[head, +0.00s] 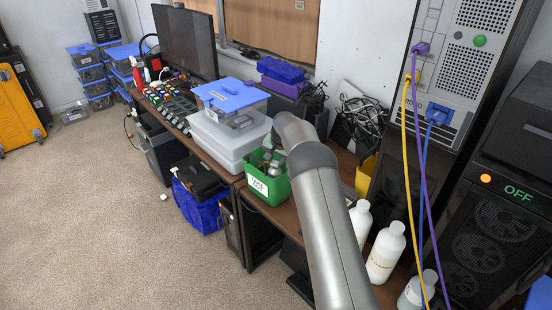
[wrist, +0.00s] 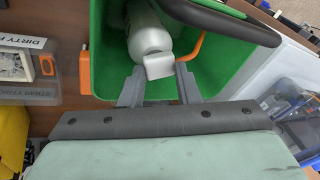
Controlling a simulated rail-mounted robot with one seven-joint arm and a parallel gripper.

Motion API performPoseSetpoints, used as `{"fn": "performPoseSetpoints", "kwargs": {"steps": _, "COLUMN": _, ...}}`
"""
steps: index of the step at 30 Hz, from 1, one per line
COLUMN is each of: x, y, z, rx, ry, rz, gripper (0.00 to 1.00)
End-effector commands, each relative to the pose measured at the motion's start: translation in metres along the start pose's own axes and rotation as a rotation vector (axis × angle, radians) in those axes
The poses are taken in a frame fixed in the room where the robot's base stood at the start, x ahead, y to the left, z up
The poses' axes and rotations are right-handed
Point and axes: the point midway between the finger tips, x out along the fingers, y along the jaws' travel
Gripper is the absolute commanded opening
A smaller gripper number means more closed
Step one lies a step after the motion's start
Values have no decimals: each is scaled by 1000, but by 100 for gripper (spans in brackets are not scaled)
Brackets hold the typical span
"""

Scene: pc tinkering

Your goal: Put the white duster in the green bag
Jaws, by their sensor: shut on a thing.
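The green bag (head: 279,190) is an open-topped green container with a white label, on the brown desk just beyond my arm in the head view. In the wrist view its green inner wall (wrist: 222,68) surrounds the fingertips. My gripper (wrist: 158,72) is shut on the white duster (wrist: 147,36), a white can with a pale block-like top. The duster is at the bag's opening, against the green inside; I cannot tell whether it touches the bottom. In the head view my gripper (head: 266,158) is over the bag, and the duster is hidden there.
Clear boxes with a blue lid (head: 230,95) stand left of the bag. White bottles (head: 385,250) stand to the right of my arm, near the PC tower (head: 455,60) with its cables. In the wrist view a dark handle (wrist: 220,20) and an orange bar (wrist: 190,47) are close to the fingers.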

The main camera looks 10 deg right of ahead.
Motion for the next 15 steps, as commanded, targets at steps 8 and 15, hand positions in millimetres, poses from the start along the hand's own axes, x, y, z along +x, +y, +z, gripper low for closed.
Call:
{"fn": "performPoseSetpoints", "kwargs": {"steps": 8, "x": 1, "y": 0, "z": 0, "rx": 0, "ry": 1, "rz": -1, "gripper": 35}}
{"fn": "performPoseSetpoints", "kwargs": {"steps": 15, "x": 0, "y": 0, "z": 0, "rx": 0, "ry": 1, "rz": -1, "gripper": 51}}
